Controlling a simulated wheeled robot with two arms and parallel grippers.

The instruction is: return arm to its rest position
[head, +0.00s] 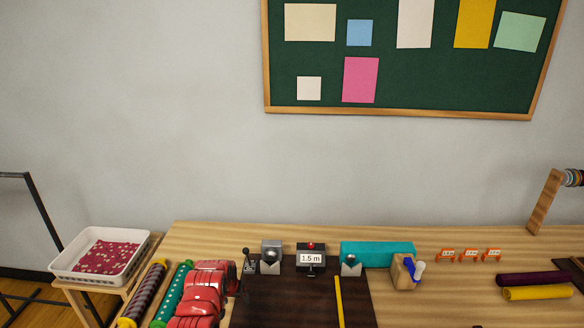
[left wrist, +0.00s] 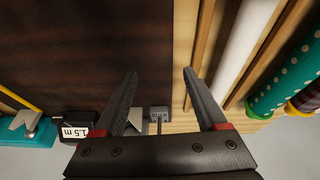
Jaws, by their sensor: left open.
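My left arm (head: 205,290) is red and reaches in from the bottom of the head view, over the left part of the table. My left gripper (left wrist: 160,74) shows clearly in the left wrist view. Its two dark fingers are apart, with nothing between them. They hang above the table, near the edge of a dark brown mat (left wrist: 90,40). A small grey lever device (left wrist: 159,114) shows beyond the gap between the fingers. My right gripper is in neither view.
A label display reading 1.5 m (head: 311,258), a teal block (head: 378,252) and a yellow strip (head: 340,300) are around the mat. Patterned rolls (head: 172,295) lie left of my arm. A white basket (head: 80,274) stands further left. Dark and yellow rolls (head: 537,293) lie at right.

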